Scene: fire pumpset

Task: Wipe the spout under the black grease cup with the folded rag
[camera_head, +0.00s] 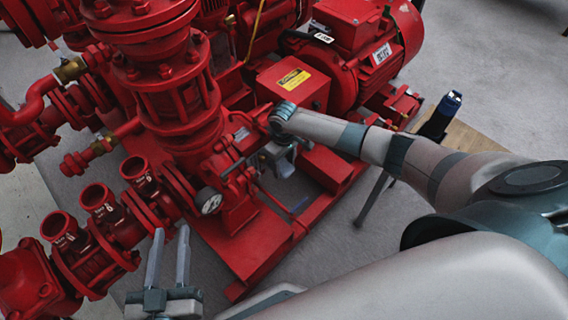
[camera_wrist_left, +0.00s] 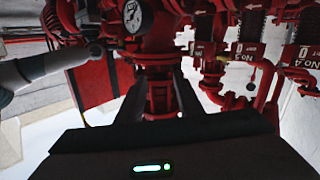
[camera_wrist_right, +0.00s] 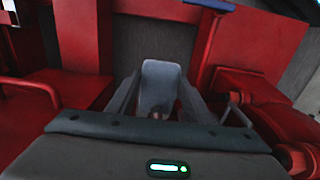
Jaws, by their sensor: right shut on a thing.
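My right gripper (camera_head: 278,155) reaches in low beside the red pump frame, below the red box with the yellow label. In the right wrist view its fingers (camera_wrist_right: 158,98) are shut on a grey-blue folded piece, which looks like the folded rag (camera_wrist_right: 160,78). The rag is close to red metal surfaces; I cannot tell whether it touches them. I cannot make out the black grease cup or its spout in any view. My left gripper (camera_head: 170,245) is open and empty at the bottom of the head view, right of the red outlets; its spread fingers also show in the left wrist view (camera_wrist_left: 160,95).
The red pumpset (camera_head: 165,90) fills the left and middle. A white-faced gauge (camera_head: 208,200) sits between my two grippers. Red outlets (camera_head: 105,205) stand at left. Grey floor is open at upper right.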

